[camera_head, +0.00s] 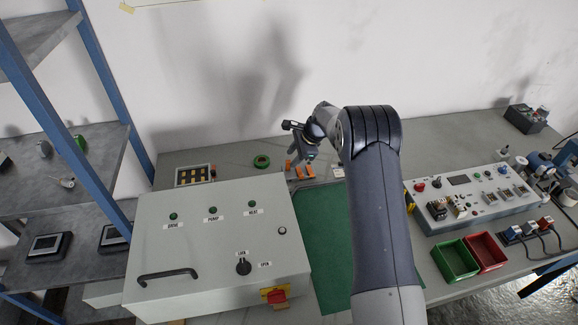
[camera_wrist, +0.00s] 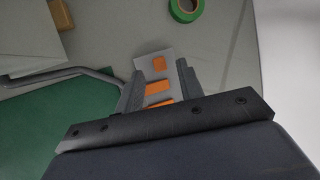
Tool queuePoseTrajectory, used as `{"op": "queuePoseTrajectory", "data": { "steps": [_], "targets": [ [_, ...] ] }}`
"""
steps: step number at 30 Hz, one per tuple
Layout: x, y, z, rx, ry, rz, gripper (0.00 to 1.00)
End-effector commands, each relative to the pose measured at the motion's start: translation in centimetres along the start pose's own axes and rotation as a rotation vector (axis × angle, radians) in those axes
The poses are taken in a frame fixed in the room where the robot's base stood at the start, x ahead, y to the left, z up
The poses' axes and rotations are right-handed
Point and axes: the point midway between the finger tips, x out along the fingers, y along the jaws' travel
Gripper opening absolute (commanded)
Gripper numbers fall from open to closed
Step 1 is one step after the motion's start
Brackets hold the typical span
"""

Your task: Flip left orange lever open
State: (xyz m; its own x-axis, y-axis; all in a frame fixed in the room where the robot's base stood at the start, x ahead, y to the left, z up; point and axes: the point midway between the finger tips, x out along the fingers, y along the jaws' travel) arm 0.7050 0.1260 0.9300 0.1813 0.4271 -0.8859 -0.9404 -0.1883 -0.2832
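The orange levers show in the wrist view as several orange pieces, one of them a middle orange lever (camera_wrist: 158,87), on a pale block (camera_wrist: 155,62). In the head view, orange parts (camera_head: 307,171) show on the bench just below my gripper (camera_head: 297,162). In the wrist view my gripper (camera_wrist: 160,74) has its two grey fingers apart, one on each side of the orange pieces. No grip on a lever shows. I cannot tell whether the fingers touch the block or which lever is the left one. My gripper's body hides the near part of the block.
A green tape roll (camera_head: 262,161) lies left of the gripper. A large grey control box (camera_head: 215,240) stands at front left, and a green mat (camera_head: 325,225) lies beside it. A grey control panel (camera_head: 470,190) and green bin (camera_head: 455,262) are at right.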

Motion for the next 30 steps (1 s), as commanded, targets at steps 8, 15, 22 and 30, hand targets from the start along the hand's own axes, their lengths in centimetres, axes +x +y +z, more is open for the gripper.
{"op": "queuePoseTrajectory", "data": {
  "steps": [8, 15, 22, 30],
  "targets": [
    [3.9, 0.1, 0.0, -0.002, 0.000, 0.001, 0.36],
    [4.4, 0.0, 0.0, -0.002, 0.000, 0.001, 0.36],
    [4.4, 0.0, 0.0, -0.002, 0.000, 0.001, 0.29],
    [4.3, 0.0, 0.0, -0.002, 0.000, 0.001, 0.06]
  ]
}}
